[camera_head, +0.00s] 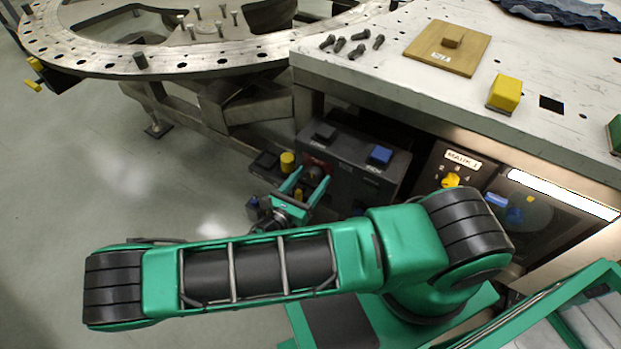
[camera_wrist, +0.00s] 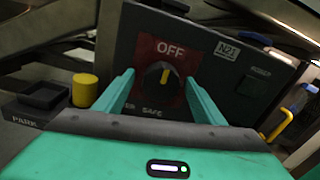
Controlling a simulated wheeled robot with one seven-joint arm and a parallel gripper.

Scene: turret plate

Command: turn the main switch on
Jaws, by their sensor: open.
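The switch is a black rotary knob (camera_wrist: 155,82) with a yellow pointer, on a red plate (camera_wrist: 183,58) marked OFF above and SAFE below. Its pointer is up, toward OFF and tilted slightly right. The plate is on the front of a dark box (camera_head: 345,160) under the table, labelled N21 in the wrist view. My gripper (camera_head: 305,184) is open in front of the plate. In the wrist view its fingers (camera_wrist: 159,84) stand left and right of the knob, with gaps visible. Part of the lower lettering is hidden by my gripper.
A yellow cylinder (camera_wrist: 85,90) and a black tray marked PARK (camera_wrist: 45,95) are left of the switch. The table (camera_head: 400,75) overhangs behind.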

